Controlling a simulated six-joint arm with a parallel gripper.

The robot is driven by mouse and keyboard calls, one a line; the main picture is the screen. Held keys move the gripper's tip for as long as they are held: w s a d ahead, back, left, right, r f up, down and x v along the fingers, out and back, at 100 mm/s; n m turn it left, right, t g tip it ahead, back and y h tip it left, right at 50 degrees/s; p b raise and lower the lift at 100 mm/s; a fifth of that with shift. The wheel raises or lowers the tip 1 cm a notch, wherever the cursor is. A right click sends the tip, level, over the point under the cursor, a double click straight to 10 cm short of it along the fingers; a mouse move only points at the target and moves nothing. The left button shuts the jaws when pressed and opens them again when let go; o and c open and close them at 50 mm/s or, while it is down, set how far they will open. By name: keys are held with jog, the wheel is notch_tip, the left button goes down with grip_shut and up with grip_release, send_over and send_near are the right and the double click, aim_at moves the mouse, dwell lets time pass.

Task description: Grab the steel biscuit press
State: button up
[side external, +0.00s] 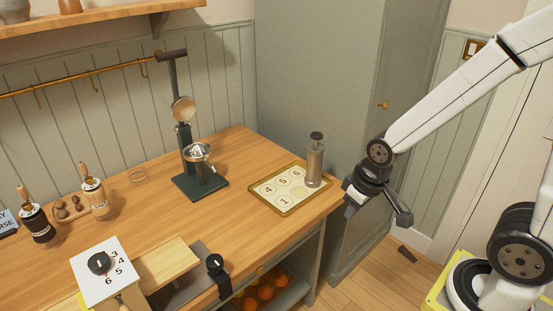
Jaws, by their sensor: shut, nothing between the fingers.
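The steel biscuit press (314,163) is a slim upright metal cylinder with a dark knob on top. It stands on the right part of a shallow tray (256,193) with numbered round spots, near the right end of the wooden counter. My gripper (402,215) is to the right of the press, past the counter's edge, pointing downward. It is shut and empty, apart from the press. The base of the press is in plain view.
A lever citrus press (203,180) stands behind and left of the tray on the wooden counter (150,205). A tall grey-green cabinet (330,70) rises behind the tray.

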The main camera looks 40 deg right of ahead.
jog(key=o, duration=1.3)
jog(key=shift+r, duration=0.15)
notch_tip(320, 180, up, 4)
jog(key=r+n+t+y, duration=0.1)
jog(key=n+t+y, duration=0.15)
jog(key=t, duration=1.25)
send_over(322, 158)
jog(key=s+d, duration=0.1)
jog(key=s, duration=0.4)
jog(key=shift+y, duration=0.45)
notch_tip(322, 158, down, 16)
jog(key=shift+f, duration=0.1)
